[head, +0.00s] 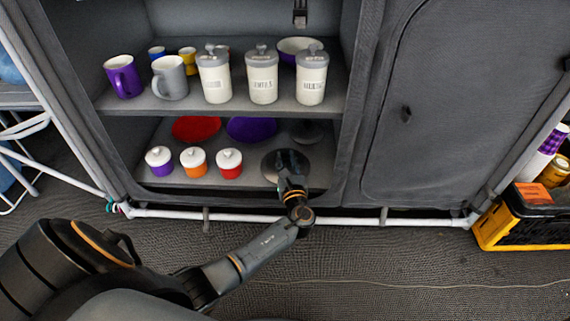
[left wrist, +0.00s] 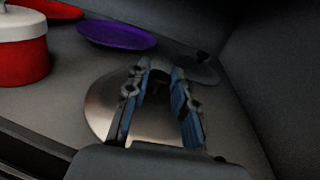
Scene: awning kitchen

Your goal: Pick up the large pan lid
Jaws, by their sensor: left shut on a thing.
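The large pan lid (head: 271,165) is a round metal disc lying on the lower shelf at its right front. It also shows in the left wrist view (left wrist: 101,103), under and around my fingers. My left gripper (head: 290,163) reaches in from the front over the lid. In the left wrist view the fingers (left wrist: 158,76) are shut on the lid at its middle; the knob is mostly hidden between them. A smaller pan lid (head: 306,133) with a dark knob lies just behind it, also in the left wrist view (left wrist: 205,72). My right gripper is not in view.
Lidded pots, the nearest red (head: 229,164), stand left of the lid. A red plate (head: 196,129) and a purple plate (head: 251,129) lie behind. The upper shelf (head: 130,103) with mugs and canisters hangs above. The cupboard's side wall is close on the right.

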